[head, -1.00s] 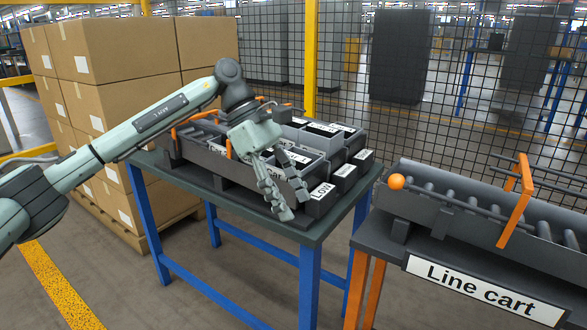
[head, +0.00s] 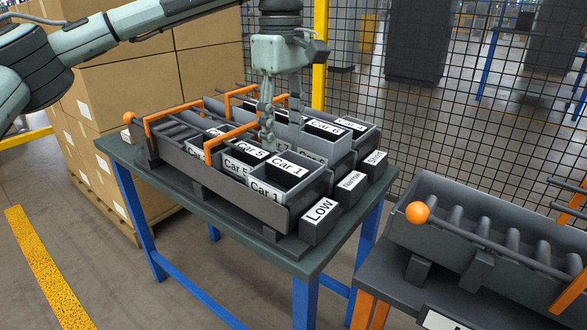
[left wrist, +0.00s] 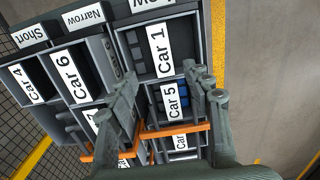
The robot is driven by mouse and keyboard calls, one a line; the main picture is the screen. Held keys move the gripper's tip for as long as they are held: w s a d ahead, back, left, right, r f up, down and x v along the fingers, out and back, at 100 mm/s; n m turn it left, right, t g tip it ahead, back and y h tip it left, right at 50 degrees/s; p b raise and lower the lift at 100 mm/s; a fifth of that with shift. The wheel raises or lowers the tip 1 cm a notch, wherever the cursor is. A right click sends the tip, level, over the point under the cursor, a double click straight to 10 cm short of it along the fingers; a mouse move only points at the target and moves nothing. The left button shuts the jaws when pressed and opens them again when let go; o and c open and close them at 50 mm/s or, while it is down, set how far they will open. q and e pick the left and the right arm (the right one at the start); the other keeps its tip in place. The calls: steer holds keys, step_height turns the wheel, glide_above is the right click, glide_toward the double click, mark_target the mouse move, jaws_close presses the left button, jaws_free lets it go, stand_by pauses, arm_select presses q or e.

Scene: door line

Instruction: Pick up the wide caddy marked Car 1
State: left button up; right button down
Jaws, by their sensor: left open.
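The caddy marked Car 1 (head: 290,172) is a dark grey open box with white labels. It stands at the right end of the front lane, the one with the Low sign (head: 320,212). In the left wrist view, Car 1 (left wrist: 157,45) lies ahead of the fingertips. My left gripper (head: 279,128) points down over the rack, open and empty, just behind Car 1 in the head view. In the left wrist view, its spread fingers (left wrist: 162,100) are over the Car 5 caddy (left wrist: 174,101). My right gripper is not in view.
Car 5 (head: 240,160) stands left of Car 1. Car 6 (head: 325,128) is in a lane behind. Orange bars (head: 228,135) cross the rack on the dark table (head: 220,215). The line cart (head: 470,225) stands at right, stacked cartons (head: 110,90) at left, a mesh fence behind.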

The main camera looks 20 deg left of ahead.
mark_target(286, 166)
arm_select(q)
steer(key=f, duration=0.4)
steer(key=s+f, duration=0.1)
steer(key=f, duration=0.1)
steer(key=shift+d+f, duration=0.2)
steer(key=shift+d, duration=0.2)
steer(key=shift+f, duration=0.45)
jaws_close()
